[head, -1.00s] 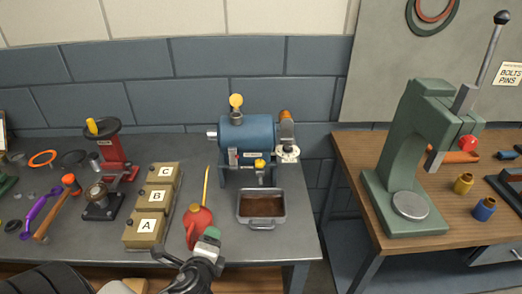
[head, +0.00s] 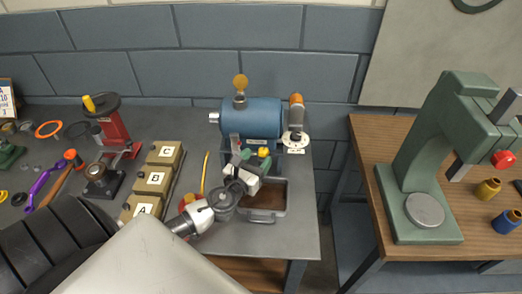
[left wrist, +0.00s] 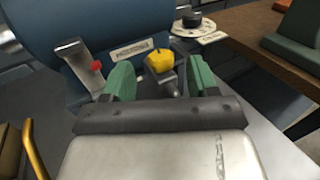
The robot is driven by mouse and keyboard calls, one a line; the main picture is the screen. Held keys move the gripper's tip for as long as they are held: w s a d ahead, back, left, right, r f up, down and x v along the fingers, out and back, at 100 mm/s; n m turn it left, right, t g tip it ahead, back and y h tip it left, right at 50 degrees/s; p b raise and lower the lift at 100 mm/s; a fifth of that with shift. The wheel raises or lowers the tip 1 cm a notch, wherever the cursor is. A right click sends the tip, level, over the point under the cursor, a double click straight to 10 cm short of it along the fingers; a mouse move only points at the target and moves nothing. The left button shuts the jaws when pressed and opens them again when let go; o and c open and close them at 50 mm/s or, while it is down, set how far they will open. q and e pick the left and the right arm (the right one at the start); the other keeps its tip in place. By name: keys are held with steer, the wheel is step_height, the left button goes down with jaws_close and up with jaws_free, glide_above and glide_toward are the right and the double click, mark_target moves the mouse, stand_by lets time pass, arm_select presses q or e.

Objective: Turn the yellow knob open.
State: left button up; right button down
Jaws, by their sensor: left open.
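The yellow knob (head: 264,152) sits on a small tap below the blue cylindrical casing (head: 254,117). In the left wrist view the knob (left wrist: 160,61) shows near the middle, between and beyond the green fingertips. My left gripper (head: 256,160) is open and empty, close in front of the knob; it also shows in the left wrist view (left wrist: 160,79). I cannot tell whether a finger touches the knob. Part of the tap is hidden behind the gripper in the head view. My right gripper is not in view.
A metal tray (head: 264,216) with brown contents stands below the tap. Yellowish boxes A, B and C (head: 153,181) stand to the left, beside a red oil can mostly hidden by my arm. A green press (head: 424,165) stands on the wooden bench at right.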

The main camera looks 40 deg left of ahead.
mark_target(263, 153)
arm_select(q)
steer(key=shift+w+r, duration=0.1)
steer(key=shift+w, duration=1.05)
steer(key=shift+w+a, duration=0.1)
steer(key=shift+w, duration=0.05)
steer(key=shift+c, duration=0.4)
steer(key=c, duration=0.9)
steer(key=shift+o, duration=0.2)
steer(key=shift+r+n+y+p, duration=0.15)
steer(key=shift+n+y+p, duration=0.35)
steer(key=shift+y+p, duration=0.15)
steer(key=shift+n+y, duration=0.3)
steer(key=shift+y, duration=0.25)
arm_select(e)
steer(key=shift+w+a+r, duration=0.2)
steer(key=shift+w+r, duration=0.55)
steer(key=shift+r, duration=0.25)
